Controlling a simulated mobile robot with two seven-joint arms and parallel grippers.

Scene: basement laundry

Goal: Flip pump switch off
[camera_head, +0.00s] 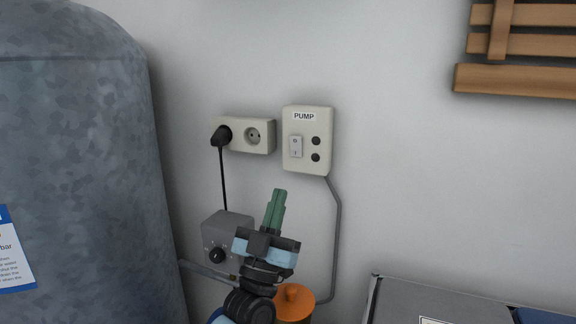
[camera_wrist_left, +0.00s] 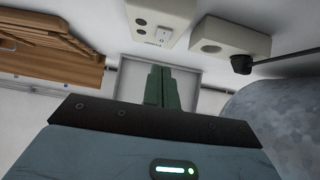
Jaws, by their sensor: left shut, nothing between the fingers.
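The pump switch box (camera_head: 307,140) is a cream wall box labelled PUMP, with a white rocker switch (camera_head: 296,146) at its left and two dark round buttons or lamps at its right. In the left wrist view the box (camera_wrist_left: 158,14) shows at the top, with its rocker (camera_wrist_left: 164,34). My left gripper (camera_head: 279,192) has green fingers, shut and empty, pointing up just below and left of the box, apart from it. Its fingers also show in the left wrist view (camera_wrist_left: 161,72). Which way the rocker is pressed is too small to tell. My right gripper is not in view.
A double socket (camera_head: 255,135) with a black plug (camera_head: 221,136) is left of the box. A grey control box (camera_head: 227,232), an orange-topped item (camera_head: 294,300) and a conduit (camera_head: 338,235) are below. A grey tank (camera_head: 80,150) stands left.

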